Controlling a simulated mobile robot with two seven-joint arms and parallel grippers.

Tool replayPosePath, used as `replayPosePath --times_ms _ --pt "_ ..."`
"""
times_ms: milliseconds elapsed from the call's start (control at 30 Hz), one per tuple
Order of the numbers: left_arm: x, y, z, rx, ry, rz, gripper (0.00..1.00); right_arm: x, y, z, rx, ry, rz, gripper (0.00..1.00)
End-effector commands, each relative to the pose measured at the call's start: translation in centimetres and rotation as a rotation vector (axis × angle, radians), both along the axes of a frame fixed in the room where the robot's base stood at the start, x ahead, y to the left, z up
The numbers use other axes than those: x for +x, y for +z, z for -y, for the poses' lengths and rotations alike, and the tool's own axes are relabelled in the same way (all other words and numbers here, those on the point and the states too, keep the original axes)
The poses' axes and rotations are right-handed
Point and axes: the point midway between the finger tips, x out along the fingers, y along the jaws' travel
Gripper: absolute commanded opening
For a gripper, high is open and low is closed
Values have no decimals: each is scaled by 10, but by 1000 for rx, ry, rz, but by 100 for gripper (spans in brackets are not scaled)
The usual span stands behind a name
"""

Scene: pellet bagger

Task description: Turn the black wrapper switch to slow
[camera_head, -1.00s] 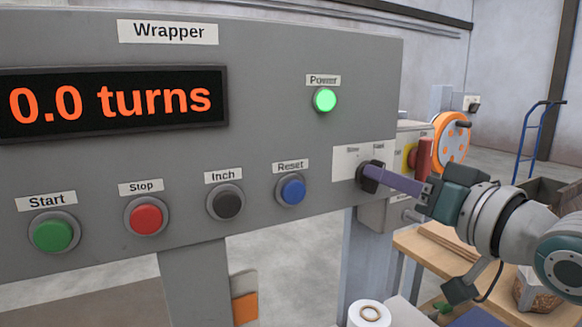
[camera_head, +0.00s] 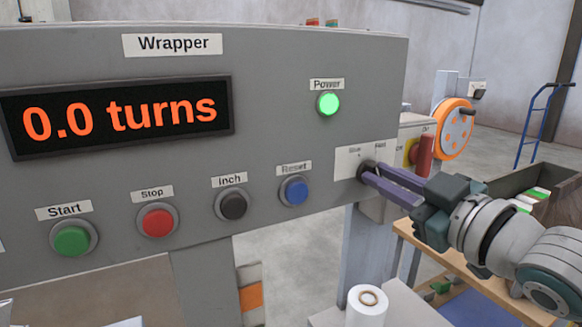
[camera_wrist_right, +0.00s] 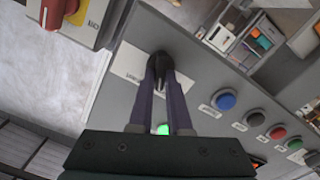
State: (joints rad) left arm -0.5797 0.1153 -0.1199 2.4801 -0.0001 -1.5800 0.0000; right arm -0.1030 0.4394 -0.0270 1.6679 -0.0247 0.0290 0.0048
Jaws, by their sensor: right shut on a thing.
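The black wrapper switch (camera_head: 367,170) sits on the white Slow/Fast label plate (camera_head: 350,160) at the right end of the grey wrapper panel (camera_head: 270,60). My right gripper (camera_head: 371,174) comes from the right and is shut on the switch's knob. In the right wrist view the two purple fingers (camera_wrist_right: 161,82) close on either side of the black knob (camera_wrist_right: 160,62). The fingers hide part of the knob, and I cannot read its exact setting. My left gripper is not in view.
Start (camera_head: 73,239), Stop (camera_head: 157,221), Inch (camera_head: 232,204) and Reset (camera_head: 293,190) buttons lie left of the switch. The green Power lamp (camera_head: 328,104) is lit and the display (camera_head: 118,115) reads 0.0 turns. A red handle (camera_head: 424,155) on a yellow plate stands close to the right.

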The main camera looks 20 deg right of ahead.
Motion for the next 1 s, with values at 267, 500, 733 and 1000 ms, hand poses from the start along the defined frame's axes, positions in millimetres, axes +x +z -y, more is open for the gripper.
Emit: replayPosePath --times_ms 267,500,733,1000 --pt "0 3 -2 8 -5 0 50 0 0 -1 -76 1 8 0" --pt "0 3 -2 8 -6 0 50 0 0 -1 -89 1 9 0" --pt "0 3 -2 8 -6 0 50 0 0 -1 -89 1 9 0" --pt "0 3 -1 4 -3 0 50 0 0 -1 -87 0 8 46"
